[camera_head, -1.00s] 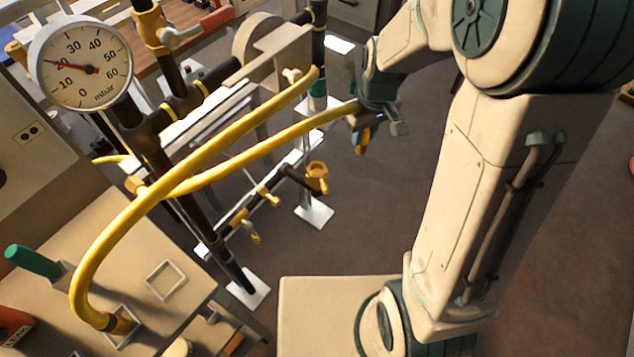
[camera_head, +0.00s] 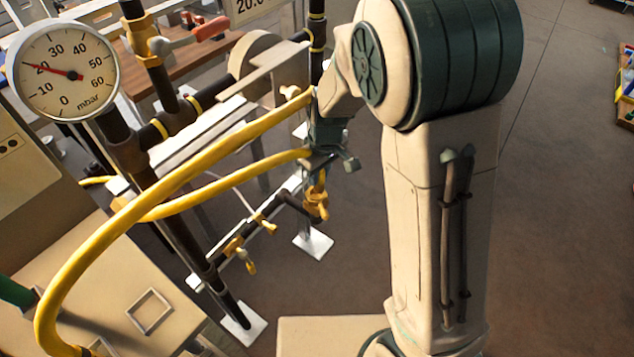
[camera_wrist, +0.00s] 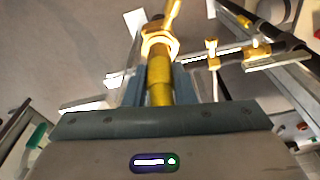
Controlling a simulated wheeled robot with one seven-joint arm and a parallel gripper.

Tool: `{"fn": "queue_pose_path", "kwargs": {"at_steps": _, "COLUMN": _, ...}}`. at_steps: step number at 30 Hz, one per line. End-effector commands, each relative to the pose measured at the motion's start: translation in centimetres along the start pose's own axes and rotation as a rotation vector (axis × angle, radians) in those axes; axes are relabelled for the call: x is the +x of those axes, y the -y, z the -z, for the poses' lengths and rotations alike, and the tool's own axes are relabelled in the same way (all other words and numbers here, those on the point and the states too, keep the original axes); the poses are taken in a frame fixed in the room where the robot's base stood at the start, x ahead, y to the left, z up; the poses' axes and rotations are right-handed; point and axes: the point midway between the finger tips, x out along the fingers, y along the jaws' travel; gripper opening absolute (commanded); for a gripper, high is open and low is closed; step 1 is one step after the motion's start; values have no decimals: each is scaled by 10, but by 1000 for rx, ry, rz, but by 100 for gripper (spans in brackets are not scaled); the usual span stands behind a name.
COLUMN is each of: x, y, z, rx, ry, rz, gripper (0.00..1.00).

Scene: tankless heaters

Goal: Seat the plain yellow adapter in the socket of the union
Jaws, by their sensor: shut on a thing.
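My gripper (camera_head: 322,163) is at the end of my arm, just above the brass-yellow union (camera_head: 317,204) on the dark pipe. It is shut on the plain yellow adapter (camera_wrist: 158,82), which points away from the jaws in the wrist view. A narrow yellow piece of the adapter (camera_head: 322,181) shows below the gripper in the head view. In the wrist view a brass hex collar (camera_wrist: 160,43) lies in line beyond the adapter. I cannot tell whether the adapter is inside the union's socket or only close to it; the socket mouth is hidden.
Two yellow hose runs (camera_head: 220,186) cross from the left towards my gripper. A pressure gauge (camera_head: 62,72) stands at upper left. Small brass valves (camera_head: 234,246) sit on the low dark pipe left of the union. Open floor (camera_head: 345,270) lies beside my arm.

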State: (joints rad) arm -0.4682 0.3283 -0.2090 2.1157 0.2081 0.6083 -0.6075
Motion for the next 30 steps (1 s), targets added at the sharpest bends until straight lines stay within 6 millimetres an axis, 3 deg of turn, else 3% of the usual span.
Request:
{"fn": "queue_pose_path", "kwargs": {"at_steps": 8, "x": 17, "y": 1, "z": 11, "rx": 2, "ry": 0, "rz": 0, "gripper": 0}}
{"fn": "queue_pose_path", "kwargs": {"at_steps": 15, "x": 48, "y": 0, "z": 6, "rx": 2, "ry": 0, "rz": -1, "gripper": 0}}
{"fn": "queue_pose_path", "kwargs": {"at_steps": 26, "x": 53, "y": 0, "z": 6, "rx": 2, "ry": -1, "rz": -1, "gripper": 0}}
{"fn": "queue_pose_path", "kwargs": {"at_steps": 27, "x": 52, "y": 0, "z": 6, "rx": 2, "ry": -1, "rz": -1, "gripper": 29}}
{"fn": "queue_pose_path", "kwargs": {"at_steps": 29, "x": 52, "y": 0, "z": 6, "rx": 2, "ry": -1, "rz": -1, "gripper": 45}}
{"fn": "queue_pose_path", "kwargs": {"at_steps": 30, "x": 52, "y": 0, "z": 6, "rx": 2, "ry": -1, "rz": -1, "gripper": 45}}
